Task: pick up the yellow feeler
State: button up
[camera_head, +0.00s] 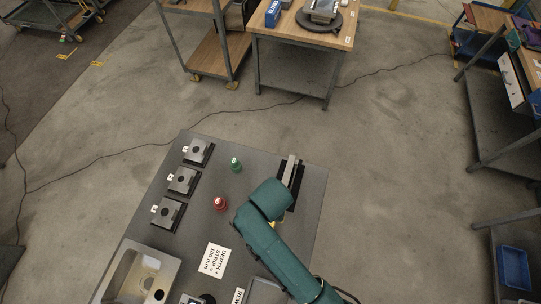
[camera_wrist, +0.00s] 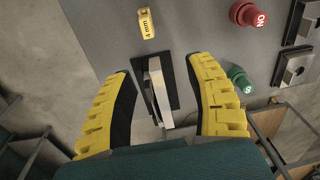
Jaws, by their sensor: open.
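The yellow feeler (camera_wrist: 147,23), marked "4 mm", lies on the grey worktop at the top of the wrist view. My gripper (camera_wrist: 159,68) is open, with its two yellow, black-lined fingers spread wide and nothing gripped. The feeler is beyond the fingertips, apart from them. Between the fingers in the picture is a grey metal strip piece on a dark base (camera_wrist: 175,82); this piece also shows in the head view (camera_head: 290,170). In the head view my arm hides most of the gripper, and the feeler cannot be made out for certain.
A red button (camera_head: 220,204) and a green one (camera_head: 236,165) stand on the worktop (camera_head: 262,160). Several metal blocks with round holes (camera_head: 183,181) line its left side. A white depth-strip label (camera_head: 215,260) and a metal sink (camera_head: 140,275) are nearer the front.

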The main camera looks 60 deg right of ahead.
jog(key=shift+m+g, duration=0.3)
jog(key=shift+g, duration=0.2)
jog(key=f, duration=0.4)
jog(key=s+f, duration=0.1)
jog(key=f, duration=0.3)
jog(key=s+f, duration=0.1)
jog(key=f, duration=0.3)
jog(key=shift+a, duration=0.4)
jog(key=f, duration=0.6)
jog(key=shift+w+d, duration=0.35)
grip_shut()
